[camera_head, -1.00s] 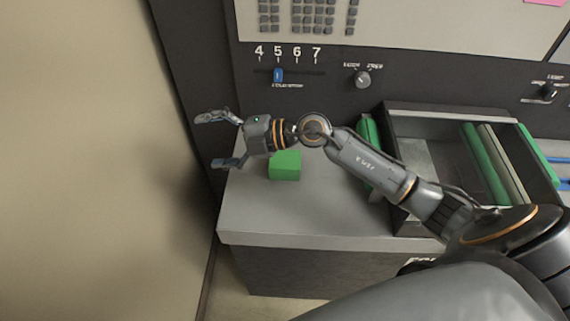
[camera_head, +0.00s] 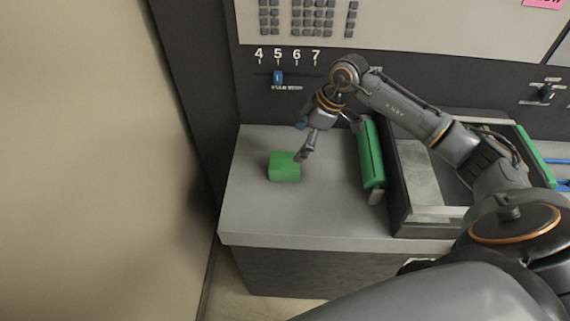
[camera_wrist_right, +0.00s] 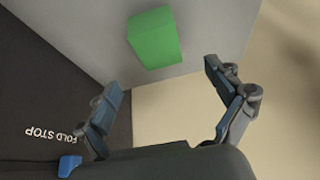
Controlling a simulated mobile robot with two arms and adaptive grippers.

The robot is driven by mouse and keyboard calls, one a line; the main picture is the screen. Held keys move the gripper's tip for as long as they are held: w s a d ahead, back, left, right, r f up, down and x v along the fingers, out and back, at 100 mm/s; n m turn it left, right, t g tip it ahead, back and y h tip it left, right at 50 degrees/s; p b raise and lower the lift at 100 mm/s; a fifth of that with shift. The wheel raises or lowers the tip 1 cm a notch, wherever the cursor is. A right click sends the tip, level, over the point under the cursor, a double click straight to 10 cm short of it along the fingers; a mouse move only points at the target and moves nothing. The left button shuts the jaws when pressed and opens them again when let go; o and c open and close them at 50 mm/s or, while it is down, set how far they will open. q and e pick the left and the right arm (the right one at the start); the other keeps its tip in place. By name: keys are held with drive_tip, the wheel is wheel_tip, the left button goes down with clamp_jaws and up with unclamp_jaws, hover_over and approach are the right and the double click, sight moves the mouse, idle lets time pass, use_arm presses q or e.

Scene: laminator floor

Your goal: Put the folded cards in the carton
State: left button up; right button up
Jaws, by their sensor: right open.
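A small green block (camera_head: 284,167) stands on the grey top of the machine, near its left end. It also shows in the right wrist view (camera_wrist_right: 154,38). I cannot tell whether it is the folded cards or the carton; nothing else in view is clearly either one. My right gripper (camera_head: 303,142) is just behind and right of the block, its fingers pointing down. In the right wrist view its open jaws (camera_wrist_right: 161,80) are empty, with the block beyond the fingertips. My left gripper is not in view.
The grey machine top (camera_head: 300,218) is clear around the block. A dark panel with a blue fold stop slider (camera_head: 278,77) rises behind. A green roller part (camera_head: 371,155) and a dark framed tray (camera_head: 398,205) stand to the right. A beige wall (camera_head: 85,170) is at left.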

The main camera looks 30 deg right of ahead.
sight(286, 160)
drive_tip(key=x, duration=0.4)
drive_tip(key=shift+w+a+f+p, duration=0.15)
drive_tip(key=shift+f+p, duration=0.2)
drive_tip(key=shift+p, duration=0.05)
drive_tip(key=p+x, duration=0.2)
drive_tip(key=x, duration=0.2)
drive_tip(key=shift+w+f, duration=0.1)
drive_tip(key=shift+f, duration=0.55)
drive_tip(key=c, duration=1.3)
drive_tip(key=shift+c, duration=1.4)
drive_tip(key=shift+w+r, duration=0.1)
